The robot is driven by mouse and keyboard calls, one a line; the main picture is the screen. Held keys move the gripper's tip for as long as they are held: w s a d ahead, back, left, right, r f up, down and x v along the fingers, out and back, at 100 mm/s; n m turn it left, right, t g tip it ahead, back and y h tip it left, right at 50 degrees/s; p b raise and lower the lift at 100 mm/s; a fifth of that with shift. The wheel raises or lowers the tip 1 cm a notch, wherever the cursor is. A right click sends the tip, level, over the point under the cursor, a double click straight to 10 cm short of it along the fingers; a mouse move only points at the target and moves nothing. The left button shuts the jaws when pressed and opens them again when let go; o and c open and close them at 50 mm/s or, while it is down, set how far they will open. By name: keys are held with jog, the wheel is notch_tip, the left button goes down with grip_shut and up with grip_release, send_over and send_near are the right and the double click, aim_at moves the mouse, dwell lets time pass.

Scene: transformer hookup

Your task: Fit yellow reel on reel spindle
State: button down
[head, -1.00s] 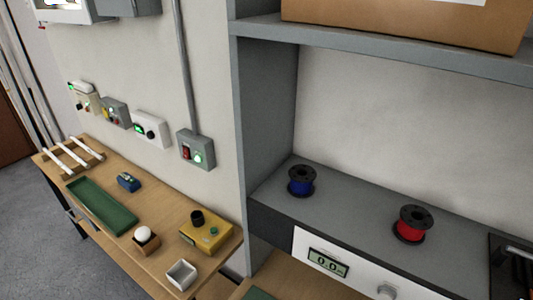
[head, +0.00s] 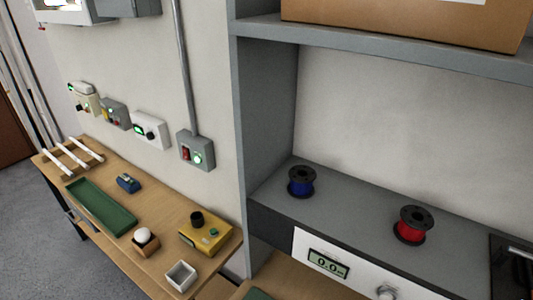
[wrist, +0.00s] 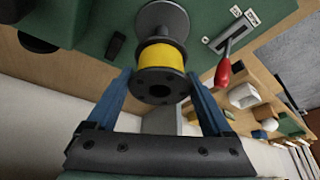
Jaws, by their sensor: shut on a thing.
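The yellow reel (wrist: 161,54) is in the wrist view, with a black end flange and its centre hole facing the camera. My gripper (wrist: 160,80) has its two blue fingers on either side of the near flange and is shut on the reel. A round grey disc (wrist: 163,17) shows just beyond the yellow winding. The yellow reel and my gripper are outside the head view.
A blue reel (head: 301,181) and a red reel (head: 411,226) stand on the grey shelf (head: 350,205). A wooden side bench (head: 160,205) holds small items.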

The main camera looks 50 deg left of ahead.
jog(key=shift+f+b, duration=2.55)
jog(key=shift+f, duration=0.85)
jog(key=shift+c, duration=0.5)
grip_release()
jog(key=shift+o, duration=0.5)
jog(key=shift+r, duration=0.1)
notch_tip(320, 180, up, 5)
jog(key=p, duration=0.5)
jog(key=b+v, duration=0.1)
jog(key=v, duration=1.1)
jog(key=shift+s+d+r, duration=0.15)
jog(key=shift+r, duration=0.2)
